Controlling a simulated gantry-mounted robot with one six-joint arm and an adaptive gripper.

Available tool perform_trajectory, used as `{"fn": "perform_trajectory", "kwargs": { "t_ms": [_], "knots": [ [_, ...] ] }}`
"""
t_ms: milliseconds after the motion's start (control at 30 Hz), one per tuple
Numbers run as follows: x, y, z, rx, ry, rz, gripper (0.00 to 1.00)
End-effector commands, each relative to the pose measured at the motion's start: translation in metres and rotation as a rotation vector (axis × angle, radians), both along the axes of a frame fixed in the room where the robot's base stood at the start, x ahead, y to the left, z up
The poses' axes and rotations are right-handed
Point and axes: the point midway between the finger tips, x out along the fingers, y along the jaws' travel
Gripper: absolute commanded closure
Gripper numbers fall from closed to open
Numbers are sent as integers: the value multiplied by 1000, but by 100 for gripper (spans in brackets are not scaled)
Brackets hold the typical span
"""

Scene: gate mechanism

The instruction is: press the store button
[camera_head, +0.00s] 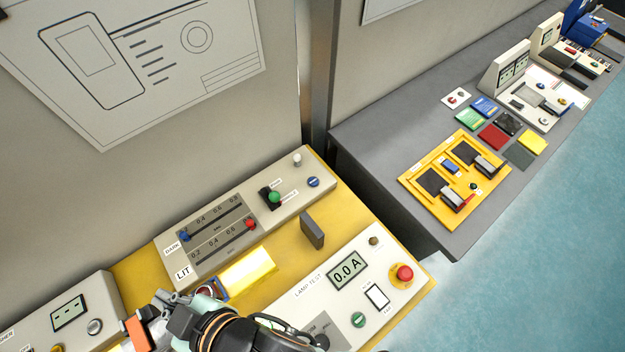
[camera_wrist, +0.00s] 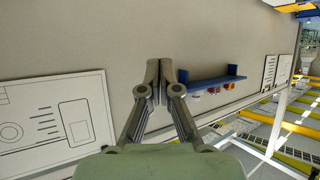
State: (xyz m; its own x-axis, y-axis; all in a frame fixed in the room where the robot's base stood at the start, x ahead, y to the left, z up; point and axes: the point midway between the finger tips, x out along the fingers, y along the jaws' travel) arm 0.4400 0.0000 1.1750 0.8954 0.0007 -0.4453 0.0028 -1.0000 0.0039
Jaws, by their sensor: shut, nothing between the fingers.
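No label reading "store" is legible, so I cannot tell which control is the store button. A blue round button (camera_head: 313,182) sits at the right end of the slanted slider panel (camera_head: 212,232). A green round button (camera_head: 358,319) sits on the lamp test panel (camera_head: 308,303), below its "0.0 A" display (camera_head: 347,270). My gripper (camera_head: 166,298) is at the bottom of the head view, left of the lit yellow strip and below the sliders, partly hidden by my wrist. In the wrist view my gripper (camera_wrist: 160,78) is shut and empty, with wall behind it.
A panel with a small display (camera_head: 70,312) is at lower left. A blue wall shelf (camera_wrist: 212,80) shows in the wrist view. A grey bench (camera_head: 375,130) with several devices extends right.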

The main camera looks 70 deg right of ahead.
Motion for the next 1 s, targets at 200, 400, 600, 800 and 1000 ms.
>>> {"fn": "perform_trajectory", "kwargs": {
  "t_ms": [200,400,600,800,1000],
  "knots": [
    [0,0,0,0,0,0,100],
    [7,-10,-3,9,13,-18,100],
    [40,-73,-27,73,83,-126,100],
    [58,-162,-66,188,148,-269,100],
    [50,-250,-104,325,185,-425,100]
  ]
}}
